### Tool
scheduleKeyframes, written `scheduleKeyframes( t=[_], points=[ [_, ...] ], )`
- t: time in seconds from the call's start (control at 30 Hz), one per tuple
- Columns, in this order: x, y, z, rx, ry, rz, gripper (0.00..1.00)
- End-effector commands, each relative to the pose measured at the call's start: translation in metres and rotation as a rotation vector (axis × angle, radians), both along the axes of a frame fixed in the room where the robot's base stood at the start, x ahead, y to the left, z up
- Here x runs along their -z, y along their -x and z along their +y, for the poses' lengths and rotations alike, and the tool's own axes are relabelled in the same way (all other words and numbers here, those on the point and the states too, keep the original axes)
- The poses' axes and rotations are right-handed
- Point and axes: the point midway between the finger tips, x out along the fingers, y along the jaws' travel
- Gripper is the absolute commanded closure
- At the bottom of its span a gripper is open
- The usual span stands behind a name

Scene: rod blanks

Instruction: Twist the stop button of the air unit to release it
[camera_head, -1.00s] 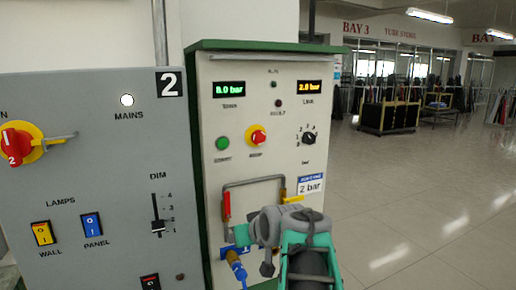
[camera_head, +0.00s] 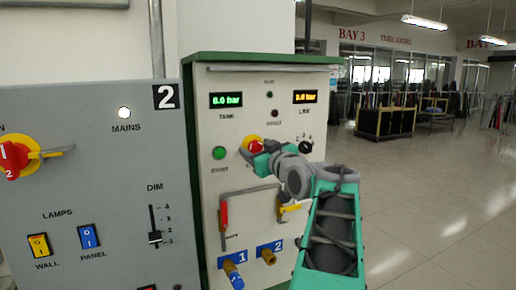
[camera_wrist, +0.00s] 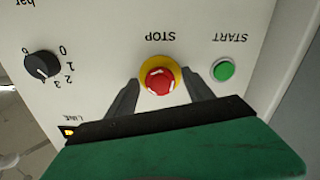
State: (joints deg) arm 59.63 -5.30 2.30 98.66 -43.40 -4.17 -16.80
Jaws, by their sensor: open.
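The stop button is a red mushroom knob (camera_wrist: 160,80) on a yellow ring, on the light panel of the air unit (camera_head: 235,130). In the head view the stop button (camera_head: 252,145) is partly covered by my gripper (camera_head: 254,156). In the wrist view my gripper (camera_wrist: 160,92) is open, with one dark finger on each side of the button. The fingers look apart from the red knob. How far the fingertips are from the panel is hard to tell.
A green start button (camera_wrist: 224,69) sits beside the stop button. A black selector knob (camera_wrist: 40,65) is on its other side. Below are a pipe with a red-handled valve (camera_head: 224,214) and brass fittings (camera_head: 268,256). A grey panel (camera_head: 100,190) stands at left.

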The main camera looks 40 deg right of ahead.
Motion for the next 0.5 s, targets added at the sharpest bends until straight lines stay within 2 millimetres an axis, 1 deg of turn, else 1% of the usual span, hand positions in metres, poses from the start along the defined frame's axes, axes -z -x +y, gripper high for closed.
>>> scheduleKeyframes(
  t=[0.07,0.5],
  points=[
    [0.0003,0.0002,0.0,0.0,0.0,0.0,0.39],
    [0.0003,0.0005,0.0002,0.0,-0.001,0.001,0.74]
  ],
)
